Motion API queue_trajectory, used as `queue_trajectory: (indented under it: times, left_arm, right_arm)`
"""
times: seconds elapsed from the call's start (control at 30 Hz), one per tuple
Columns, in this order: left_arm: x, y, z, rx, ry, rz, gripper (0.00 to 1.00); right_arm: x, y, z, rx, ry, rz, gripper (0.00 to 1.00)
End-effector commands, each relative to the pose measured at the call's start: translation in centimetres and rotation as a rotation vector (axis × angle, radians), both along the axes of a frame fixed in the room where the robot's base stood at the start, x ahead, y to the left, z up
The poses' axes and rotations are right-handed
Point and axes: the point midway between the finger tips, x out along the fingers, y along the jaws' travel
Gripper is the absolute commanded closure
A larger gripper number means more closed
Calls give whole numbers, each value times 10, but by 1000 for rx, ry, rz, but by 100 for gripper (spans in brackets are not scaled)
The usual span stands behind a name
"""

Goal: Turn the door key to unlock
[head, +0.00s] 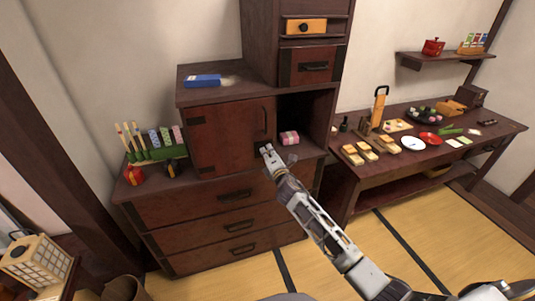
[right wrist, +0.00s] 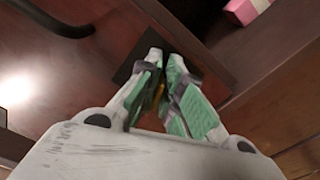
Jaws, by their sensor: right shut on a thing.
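The red-brown cabinet door (head: 222,140) is shut, with a dark vertical handle (head: 265,120) near its right edge. My right gripper (head: 267,150) reaches up to the door's lower right corner. In the right wrist view, my right gripper (right wrist: 165,62) has its green-padded fingers close together in front of a dark lock plate (right wrist: 123,72). A small brass-coloured sliver of the key (right wrist: 160,92) shows between the fingers, which are shut on it. The fingers hide most of the key and the keyhole, so its turn angle cannot be told. My left gripper is out of view.
An open compartment right of the door holds a pink and white box (head: 289,138). A blue box (head: 203,80) lies on the cabinet top. Drawers (head: 225,215) sit below the door. A green stand (head: 160,152) is at the left; a low food table (head: 430,135) is at the right.

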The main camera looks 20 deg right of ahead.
Motion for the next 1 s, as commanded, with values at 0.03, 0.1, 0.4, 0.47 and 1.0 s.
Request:
queue_trajectory:
  times: [0.03, 0.1, 0.4, 0.47, 1.0]
  left_arm:
    - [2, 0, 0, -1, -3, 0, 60]
    - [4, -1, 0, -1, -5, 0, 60]
    - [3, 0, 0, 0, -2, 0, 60]
    - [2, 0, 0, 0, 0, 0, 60]
    - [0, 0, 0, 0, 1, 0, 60]
  right_arm:
    - [0, 0, -1, 45, 3, -2, 100]
    - [0, -1, -2, 108, 5, -2, 100]
    - [0, -1, -4, 319, 12, -2, 100]
    - [0, -1, -4, 346, 13, -2, 100]
    - [0, -1, -5, 409, 16, -2, 100]
